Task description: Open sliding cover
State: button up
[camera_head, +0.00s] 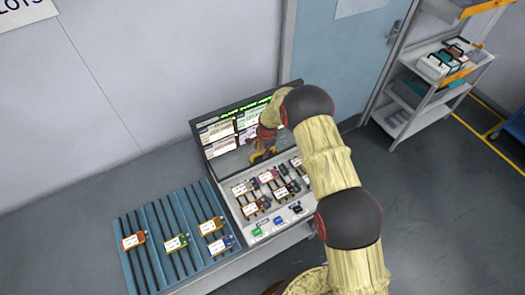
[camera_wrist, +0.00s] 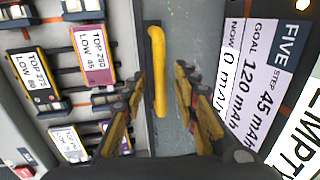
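The sliding cover is a grey panel (camera_wrist: 174,134) with a yellow bar handle (camera_wrist: 159,75), seen close up in the wrist view. In the head view its grey strip (camera_head: 228,165) lies between the screens and the cell slots, partly hidden by my arm. My gripper (camera_wrist: 160,80) is open, with one finger on each side of the handle and a gap to both. Whether the fingertips reach down to the handle's depth is unclear. In the head view my gripper (camera_head: 262,156) is over the strip, small and partly hidden.
Labelled pouch cells (camera_wrist: 94,52) sit in slots beside the cover. Display screens (camera_head: 236,128) stand behind it. A blue slatted rack (camera_head: 155,213) with several cells is at the left. A shelf cart (camera_head: 425,98) stands at the far right, by a door (camera_head: 345,60).

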notch_tip(320, 180, up, 12)
jog(key=s+d, duration=0.1)
jog(key=s, duration=0.1)
jog(key=shift+d+f, duration=0.15)
dwell(0.6)
